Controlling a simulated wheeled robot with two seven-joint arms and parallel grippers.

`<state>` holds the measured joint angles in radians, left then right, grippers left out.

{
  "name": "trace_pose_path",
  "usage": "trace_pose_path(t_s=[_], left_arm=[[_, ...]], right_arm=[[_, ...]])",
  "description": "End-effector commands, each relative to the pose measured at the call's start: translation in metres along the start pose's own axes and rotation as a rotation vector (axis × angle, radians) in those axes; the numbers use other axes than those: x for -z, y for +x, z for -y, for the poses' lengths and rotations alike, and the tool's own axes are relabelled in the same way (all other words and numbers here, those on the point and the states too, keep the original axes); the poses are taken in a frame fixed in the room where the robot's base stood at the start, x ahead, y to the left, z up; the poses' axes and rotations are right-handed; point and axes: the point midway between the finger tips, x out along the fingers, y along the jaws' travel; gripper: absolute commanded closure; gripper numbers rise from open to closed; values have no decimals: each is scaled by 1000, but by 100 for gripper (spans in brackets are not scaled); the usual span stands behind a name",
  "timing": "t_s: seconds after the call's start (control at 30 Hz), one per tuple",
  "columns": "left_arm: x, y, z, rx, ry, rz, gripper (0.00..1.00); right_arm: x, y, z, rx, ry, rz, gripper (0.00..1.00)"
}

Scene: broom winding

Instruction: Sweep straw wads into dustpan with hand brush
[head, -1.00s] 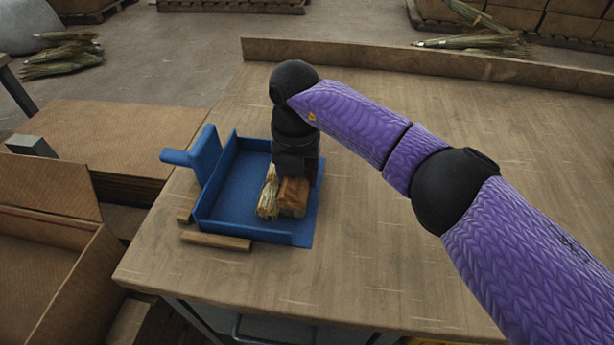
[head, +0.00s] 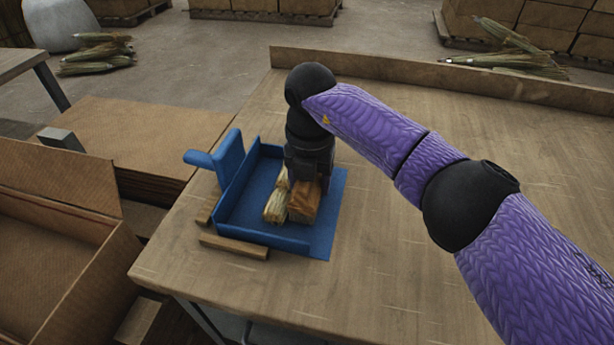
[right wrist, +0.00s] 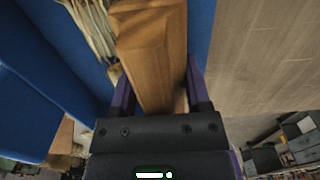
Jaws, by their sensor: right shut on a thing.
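The blue dustpan (head: 250,234) lies on the table, its handle (head: 224,155) at the left and its open side toward the right. My right gripper (head: 306,180) is over the dustpan, shut on the wooden hand brush (head: 306,203). The brush block also shows between the fingers in the right wrist view (right wrist: 152,55). Pale straw wads (head: 276,206) lie in the dustpan just left of the brush; straw also shows beside the block in the right wrist view (right wrist: 92,28). The brush's bristles are hidden. My left gripper is not in view.
Wooden strips (head: 234,246) lie against the dustpan's near and left sides. The wooden table (head: 420,270) is clear to the right, with a raised ledge (head: 430,82) at the back. An open cardboard box (head: 60,255) stands left of the table.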

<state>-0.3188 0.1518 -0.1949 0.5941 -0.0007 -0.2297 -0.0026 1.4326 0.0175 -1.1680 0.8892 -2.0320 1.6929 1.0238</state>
Motion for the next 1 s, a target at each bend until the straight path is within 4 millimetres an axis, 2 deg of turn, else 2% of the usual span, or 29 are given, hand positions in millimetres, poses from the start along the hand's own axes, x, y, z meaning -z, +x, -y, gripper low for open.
trace_pose_path(t_s=[0.17,0.53,1.0], left_arm=[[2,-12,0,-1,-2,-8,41],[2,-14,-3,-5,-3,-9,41],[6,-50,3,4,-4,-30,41]], right_arm=[[0,-9,6,1,0,2,90],[0,-10,6,1,0,1,90],[0,-63,6,1,0,4,90]])
